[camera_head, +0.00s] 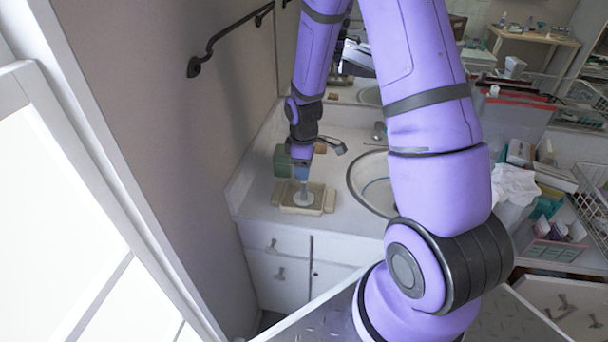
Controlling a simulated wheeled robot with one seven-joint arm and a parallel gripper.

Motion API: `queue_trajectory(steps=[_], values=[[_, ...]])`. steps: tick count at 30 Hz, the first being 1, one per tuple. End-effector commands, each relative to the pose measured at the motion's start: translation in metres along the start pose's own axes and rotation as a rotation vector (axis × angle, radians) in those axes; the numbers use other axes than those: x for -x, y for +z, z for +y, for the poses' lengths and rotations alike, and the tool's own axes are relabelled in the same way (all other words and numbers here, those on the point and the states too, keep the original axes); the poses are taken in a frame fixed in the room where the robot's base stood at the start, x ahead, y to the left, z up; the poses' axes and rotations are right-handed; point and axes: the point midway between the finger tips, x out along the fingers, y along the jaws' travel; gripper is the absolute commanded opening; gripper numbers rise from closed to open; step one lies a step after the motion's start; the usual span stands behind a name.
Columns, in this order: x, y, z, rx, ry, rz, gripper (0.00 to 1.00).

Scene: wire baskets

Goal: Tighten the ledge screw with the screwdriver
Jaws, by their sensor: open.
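My purple arm reaches over a white counter (258,200) by a sink, with my gripper (301,170) pointing down at its left part. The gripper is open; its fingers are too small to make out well. Right below it, a pale upright piece (303,197) stands in a shallow beige tray (287,208). A small blue patch shows between the gripper and this piece. I cannot tell whether it belongs to the screwdriver or whether anything touches the gripper. I cannot make out the screwdriver or the ledge screw for certain.
A green block-like thing (281,160) stands behind the tray, close to the gripper. The sink (355,180) and its faucet (333,146) lie to the right. A wall with a dark rail (213,48) bounds the left. Boxes and wire baskets (592,205) crowd the right.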

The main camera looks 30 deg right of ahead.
Motion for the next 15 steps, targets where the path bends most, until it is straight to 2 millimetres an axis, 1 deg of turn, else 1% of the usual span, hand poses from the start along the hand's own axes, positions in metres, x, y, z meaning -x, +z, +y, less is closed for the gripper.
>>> queue_trajectory(steps=[3,8,9,10,11,15], values=[[0.0000,0.0001,0.0001,0.000,0.000,0.000,0.57],[-0.0001,0.0001,0.0002,0.000,0.000,0.000,0.21],[-0.0001,0.0001,0.0002,0.000,0.000,0.000,0.12],[-0.0001,0.0002,0.0002,0.000,0.000,0.000,0.05],[-0.0001,0.0002,0.0002,0.000,0.000,0.000,0.00],[0.0002,0.0002,0.0002,0.000,0.000,0.000,0.00]])
